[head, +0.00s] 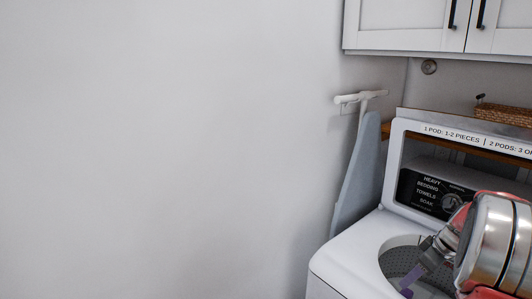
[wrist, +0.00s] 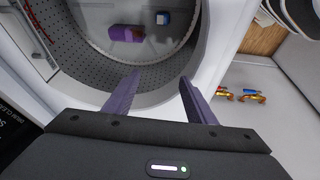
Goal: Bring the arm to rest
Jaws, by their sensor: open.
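My gripper (head: 410,282) is at the lower right of the head view, over the open tub of a white top-loading washer (head: 345,262). In the wrist view my gripper (wrist: 160,79) shows two purple fingers spread apart with nothing between them. Beyond the fingers is the perforated grey drum (wrist: 90,45). A purple item (wrist: 127,33) and a small blue and white item (wrist: 162,18) lie in the drum, apart from the fingers. My silver and red arm hides part of the washer's right side in the head view.
The washer's raised lid (head: 398,150) and dark control panel (head: 428,195) stand behind the tub. A folded ironing board (head: 362,175) hangs on the wall left of the washer. White cabinets (head: 405,25) are above. Small coloured objects (wrist: 240,95) lie right of the washer opening.

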